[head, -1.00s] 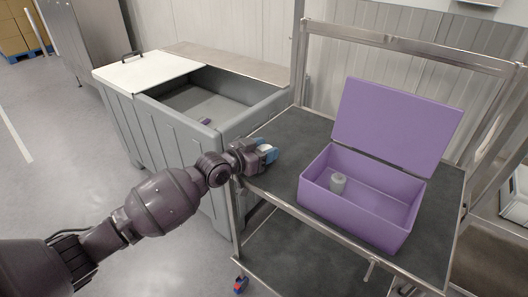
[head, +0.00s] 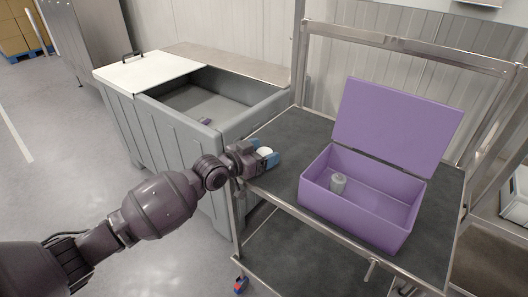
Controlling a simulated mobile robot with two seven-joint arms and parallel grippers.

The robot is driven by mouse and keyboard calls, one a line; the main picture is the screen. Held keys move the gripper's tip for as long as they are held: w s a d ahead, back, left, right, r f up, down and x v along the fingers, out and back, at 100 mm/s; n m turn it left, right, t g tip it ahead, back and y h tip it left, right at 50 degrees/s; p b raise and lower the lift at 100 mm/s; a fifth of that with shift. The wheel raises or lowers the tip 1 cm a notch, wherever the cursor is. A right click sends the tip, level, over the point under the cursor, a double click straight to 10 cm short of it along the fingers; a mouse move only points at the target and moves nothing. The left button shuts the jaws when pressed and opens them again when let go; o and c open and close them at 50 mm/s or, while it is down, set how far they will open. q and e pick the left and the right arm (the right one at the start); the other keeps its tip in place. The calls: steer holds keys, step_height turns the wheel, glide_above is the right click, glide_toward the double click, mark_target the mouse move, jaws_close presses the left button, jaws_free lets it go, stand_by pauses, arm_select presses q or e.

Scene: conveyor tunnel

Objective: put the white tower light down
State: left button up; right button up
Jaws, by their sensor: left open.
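The white tower light (head: 265,151) is a small white piece at the left edge of the cart's dark top. My left gripper (head: 268,158), with blue fingertips, is open around it, low over the cart top. The fingers hide much of the light, and I cannot tell whether they touch it. My right gripper is not in view.
A grey bin (head: 165,134) with a partly covering white lid (head: 150,70) stands left of the cart.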

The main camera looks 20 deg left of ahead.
arm_select(q)
steer(key=p+v, duration=0.1)
steer(key=v, duration=1)
steer(key=s+a+f+n+g+y, duration=0.1)
steer(key=s+f+y, duration=0.3)
steer(key=s+f, duration=0.6)
steer(key=s+a+f+n+g+y, duration=0.1)
steer(key=s+f+n+y, duration=0.3)
steer(key=s+f, duration=0.7)
steer(key=s, duration=0.5)
steer(key=shift+s+a+f+g+y, duration=0.2)
steer(key=shift+s+f+g+y, duration=0.1)
steer(key=shift+g, duration=0.1)
steer(key=shift+w, duration=0.1)
